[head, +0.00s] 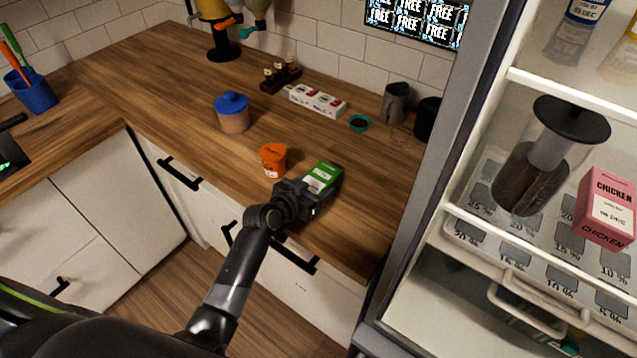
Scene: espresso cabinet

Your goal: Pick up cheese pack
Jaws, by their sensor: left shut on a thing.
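A small green pack with a white label (322,178), which I take for the cheese pack, is at the front of the wooden counter; its print is too small to read. My left gripper (305,194) is shut on the near end of this pack. The gripper hides that end, and I cannot tell whether the pack touches the counter. My right gripper is not in view.
An orange tub (273,160) stands close left of the pack. A blue-lidded jar (232,113), white boxes (317,100) and a grey mug (396,102) stand farther back. The open fridge (480,215) on the right holds a press (532,175) and a pink chicken box (606,207).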

